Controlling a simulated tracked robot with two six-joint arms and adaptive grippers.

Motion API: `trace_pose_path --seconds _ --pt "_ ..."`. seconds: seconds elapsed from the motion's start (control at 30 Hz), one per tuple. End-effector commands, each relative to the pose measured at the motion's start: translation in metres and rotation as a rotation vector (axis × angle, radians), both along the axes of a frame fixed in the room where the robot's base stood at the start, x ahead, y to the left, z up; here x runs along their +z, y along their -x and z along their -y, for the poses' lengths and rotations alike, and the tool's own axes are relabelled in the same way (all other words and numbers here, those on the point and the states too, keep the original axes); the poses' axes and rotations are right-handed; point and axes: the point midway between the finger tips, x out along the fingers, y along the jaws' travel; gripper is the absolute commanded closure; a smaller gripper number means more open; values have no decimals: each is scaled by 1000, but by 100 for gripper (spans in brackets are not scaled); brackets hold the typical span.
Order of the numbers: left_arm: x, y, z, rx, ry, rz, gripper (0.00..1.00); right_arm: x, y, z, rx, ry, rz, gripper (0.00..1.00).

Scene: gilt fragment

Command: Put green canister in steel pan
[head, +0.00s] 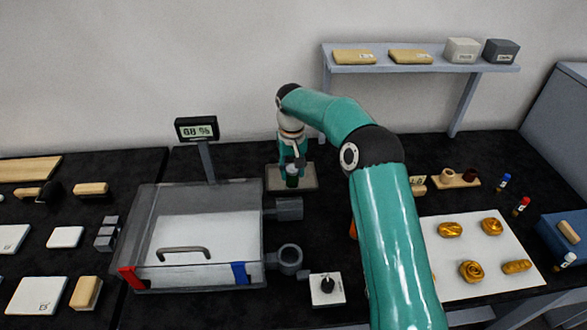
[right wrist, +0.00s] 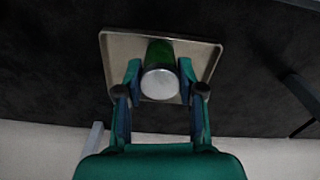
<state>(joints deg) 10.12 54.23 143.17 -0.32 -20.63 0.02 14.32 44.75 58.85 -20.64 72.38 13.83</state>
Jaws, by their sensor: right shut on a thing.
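The green canister (right wrist: 160,52) is between the fingers of my right gripper (right wrist: 160,82) in the right wrist view, its pale round end facing the camera. In the head view the dark green canister (head: 292,181) shows below my right gripper (head: 293,168), which is shut on it. The steel pan (head: 305,184) is a shallow square tray on the dark bench. The canister is over the pan, inside its rim (right wrist: 112,62) as seen from the wrist. I cannot tell whether its lower end touches the pan. My left gripper is not in view.
A grey chamber (head: 197,225) with a handled lid stands left of the pan, with a display (head: 197,130) behind it. A white sheet (head: 450,285) with gilt pieces lies right. A shelf (head: 425,68) is at the back. A knob box (head: 327,290) sits in front.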

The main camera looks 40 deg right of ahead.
Motion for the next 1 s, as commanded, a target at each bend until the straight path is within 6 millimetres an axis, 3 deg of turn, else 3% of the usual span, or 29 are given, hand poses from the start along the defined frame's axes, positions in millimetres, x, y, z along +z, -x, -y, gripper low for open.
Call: trace_pose_path --seconds 0.07,0.1,0.23,0.67,1.0 --pt "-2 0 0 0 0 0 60 -3 0 0 0 0 0 97" --pt "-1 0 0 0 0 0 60 -2 0 0 0 0 1 57" --pt "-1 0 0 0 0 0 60 -2 0 0 0 0 0 37" --pt "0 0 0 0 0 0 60 6 -1 0 0 1 3 37" --pt "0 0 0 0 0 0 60 67 -1 0 0 1 6 37"
